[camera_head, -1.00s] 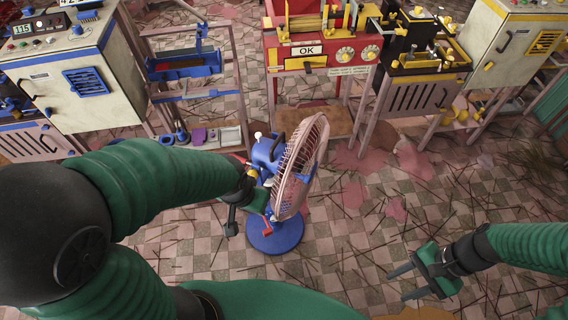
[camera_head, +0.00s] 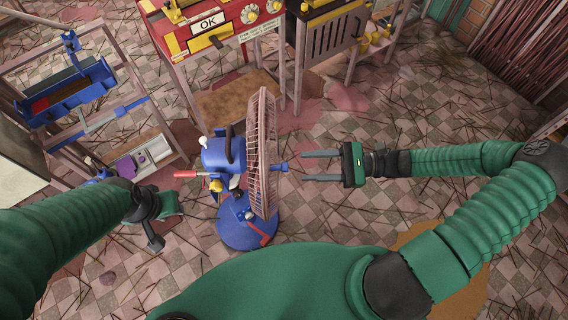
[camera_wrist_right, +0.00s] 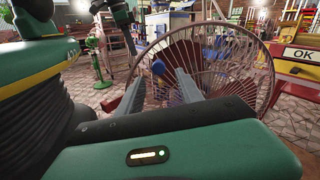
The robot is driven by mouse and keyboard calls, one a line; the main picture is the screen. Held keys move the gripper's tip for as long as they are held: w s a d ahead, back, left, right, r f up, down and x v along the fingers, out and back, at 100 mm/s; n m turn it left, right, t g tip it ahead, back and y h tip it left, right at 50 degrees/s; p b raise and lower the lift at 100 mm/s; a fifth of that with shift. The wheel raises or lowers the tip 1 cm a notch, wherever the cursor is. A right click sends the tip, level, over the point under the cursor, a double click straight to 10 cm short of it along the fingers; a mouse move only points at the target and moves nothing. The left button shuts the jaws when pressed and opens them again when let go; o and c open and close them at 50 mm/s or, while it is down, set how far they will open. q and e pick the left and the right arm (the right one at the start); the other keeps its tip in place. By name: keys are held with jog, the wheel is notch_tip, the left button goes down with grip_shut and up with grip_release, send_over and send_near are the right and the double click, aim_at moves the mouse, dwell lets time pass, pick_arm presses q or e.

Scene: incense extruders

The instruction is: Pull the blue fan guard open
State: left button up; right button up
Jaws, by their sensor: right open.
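The fan stands upright on a round blue base (camera_head: 248,232), with a blue motor housing (camera_head: 222,156) at its back. Its wire guard (camera_head: 262,135) looks rusty pink rather than blue and faces right; it also shows in the right wrist view (camera_wrist_right: 235,58). A small blue knob (camera_head: 279,167) sticks out from the guard's front. My right gripper (camera_head: 304,167) is open and empty, its fingers pointing at the knob from the right with a small gap. In the wrist view the knob (camera_wrist_right: 158,67) appears between the fingertips. My left gripper (camera_head: 160,222) is left of the fan, apart from it; its jaws are unclear.
A red machine with an OK sign (camera_head: 206,25) stands behind the fan. A rack with a blue tray (camera_head: 68,92) is at the left. A bundle of sticks (camera_head: 520,45) leans at the far right. Thin sticks litter the tiled floor.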

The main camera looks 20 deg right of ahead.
aim_at(285, 167)
jog(key=x, duration=0.7)
jog(key=shift+s, duration=0.15)
jog(key=shift+d, duration=0.2)
jog(key=shift+a, duration=0.45)
jog(key=c, duration=0.5)
grip_shut()
jog(key=shift+d, duration=0.15)
